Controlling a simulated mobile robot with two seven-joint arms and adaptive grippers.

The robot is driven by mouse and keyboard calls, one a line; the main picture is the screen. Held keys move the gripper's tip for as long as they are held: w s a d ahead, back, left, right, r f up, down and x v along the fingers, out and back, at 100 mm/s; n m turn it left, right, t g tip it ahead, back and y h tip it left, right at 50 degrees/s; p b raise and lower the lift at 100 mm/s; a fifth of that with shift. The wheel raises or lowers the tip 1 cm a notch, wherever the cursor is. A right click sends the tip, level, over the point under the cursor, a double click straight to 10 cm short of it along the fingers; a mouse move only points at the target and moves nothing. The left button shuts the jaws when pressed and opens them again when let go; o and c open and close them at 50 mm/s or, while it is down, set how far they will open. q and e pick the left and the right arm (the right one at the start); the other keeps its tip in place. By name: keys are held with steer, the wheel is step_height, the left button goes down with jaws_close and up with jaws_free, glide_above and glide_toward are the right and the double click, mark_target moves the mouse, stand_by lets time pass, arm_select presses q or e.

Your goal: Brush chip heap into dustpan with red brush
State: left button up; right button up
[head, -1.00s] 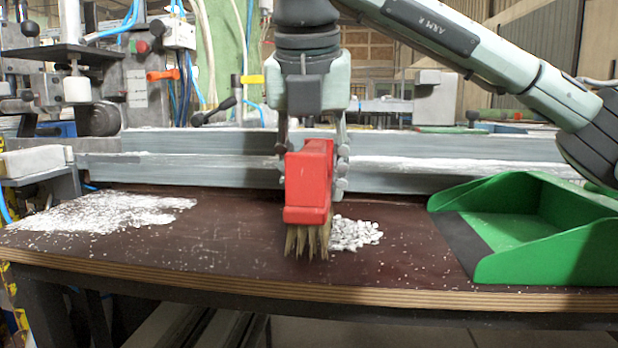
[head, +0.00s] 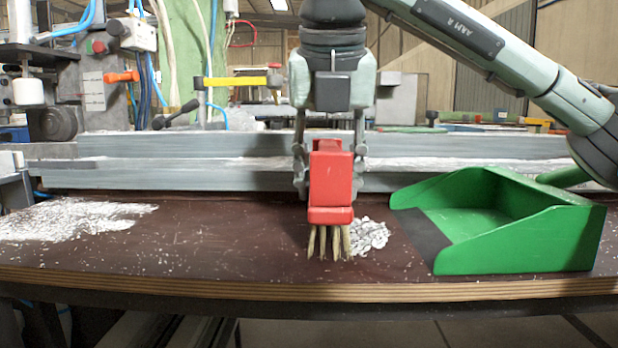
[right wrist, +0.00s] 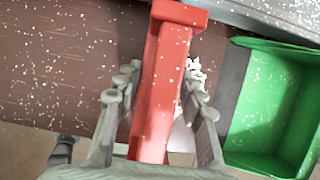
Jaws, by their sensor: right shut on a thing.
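My right gripper (head: 330,180) is shut on the red brush (head: 331,172), holding it upright with its bristles down at the bench top. The white chip heap (head: 370,236) lies just right of the bristles, close to or against them, and partly hidden behind them. The green dustpan (head: 575,240) stands to the right, its dark front lip facing the heap across a narrow gap. The right wrist view shows the brush (right wrist: 165,80) between the fingers, part of the heap (right wrist: 194,70), and the dustpan (right wrist: 270,95). My left gripper is not in view.
A wide patch of white chips (head: 65,221) lies at the left of the dark bench top (head: 210,240). Long grey profiles (head: 180,176) run along the back behind the brush. The bench's front edge (head: 250,290) is close in front.

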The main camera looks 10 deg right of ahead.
steer(key=shift+s+d+f, duration=0.1)
steer(key=shift+s+d, duration=0.05)
steer(key=shift+d, duration=0.4)
steer(key=shift+d, duration=0.1)
steer(key=shift+s+d, duration=0.3)
steer(key=shift+d, duration=0.6)
steer(key=shift+d, duration=0.1)
steer(key=shift+s+d, duration=0.25)
steer(key=shift+d, duration=0.65)
steer(key=shift+s+d, duration=0.15)
steer(key=shift+d, duration=0.35)
steer(key=shift+s+d, duration=0.15)
steer(key=shift+d, duration=0.35)
